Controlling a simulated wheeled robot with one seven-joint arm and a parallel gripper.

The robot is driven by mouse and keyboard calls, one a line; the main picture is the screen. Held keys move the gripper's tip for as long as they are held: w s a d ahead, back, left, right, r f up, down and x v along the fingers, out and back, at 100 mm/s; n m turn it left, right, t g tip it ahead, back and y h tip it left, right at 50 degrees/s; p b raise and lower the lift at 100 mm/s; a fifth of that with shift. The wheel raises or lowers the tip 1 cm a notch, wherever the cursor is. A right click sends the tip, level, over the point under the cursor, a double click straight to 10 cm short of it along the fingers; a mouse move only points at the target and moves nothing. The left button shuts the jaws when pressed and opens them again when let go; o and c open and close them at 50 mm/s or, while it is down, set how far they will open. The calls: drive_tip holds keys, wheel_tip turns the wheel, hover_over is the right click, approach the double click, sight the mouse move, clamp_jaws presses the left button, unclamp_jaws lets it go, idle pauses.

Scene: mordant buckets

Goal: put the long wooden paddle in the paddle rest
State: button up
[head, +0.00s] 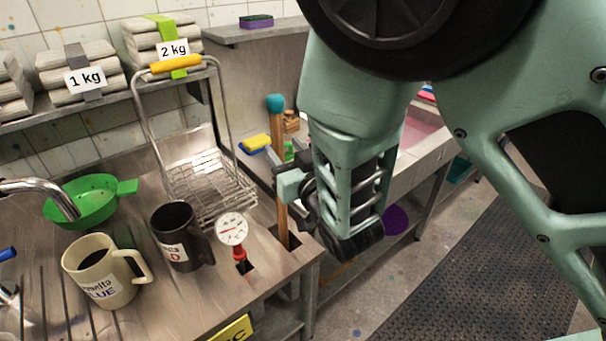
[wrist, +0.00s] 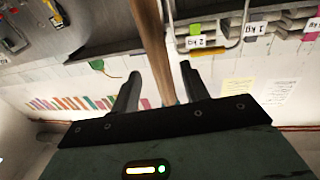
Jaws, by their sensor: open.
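The long wooden paddle (head: 282,215) stands upright at the right end of the bench, with a teal top (head: 275,103). Its lower end goes down into a dark square opening (head: 293,237) in the bench top, which looks like the paddle rest. The tip below the bench is hidden. My gripper (head: 286,183) is at the paddle's middle, with its fingers open. In the wrist view the wooden shaft (wrist: 155,50) runs between the two spread fingers (wrist: 160,82). I cannot tell whether either finger touches it.
A dial thermometer (head: 232,230) stands in another square opening. A black mug (head: 177,240), a cream mug (head: 103,272), a green strainer (head: 88,202) and a wire basket (head: 205,185) crowd the bench to the left. A sponge (head: 255,143) lies behind the paddle. The floor mat (head: 450,270) is clear.

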drive_tip(key=p+v, duration=0.5)
drive_tip(key=v, duration=0.4)
drive_tip(key=shift+p, duration=0.3)
drive_tip(key=s+d+r+n+g+h, duration=0.1)
drive_tip(key=s+d+g+h, duration=0.1)
drive_tip(key=s+g, duration=0.3)
drive_tip(key=s+d+r+n+g+h, duration=0.1)
drive_tip(key=s+d+r+g+h, duration=0.1)
drive_tip(key=s+g, duration=0.4)
drive_tip(key=s+d+r+n+g+h, duration=0.1)
drive_tip(key=s+d+r+g+h, duration=0.1)
drive_tip(key=s+g, duration=0.4)
drive_tip(key=s+d+h, duration=0.1)
drive_tip(key=s+d, duration=0.1)
drive_tip(key=s, duration=0.1)
drive_tip(key=shift+d+r, duration=0.25)
drive_tip(key=shift+d, duration=0.15)
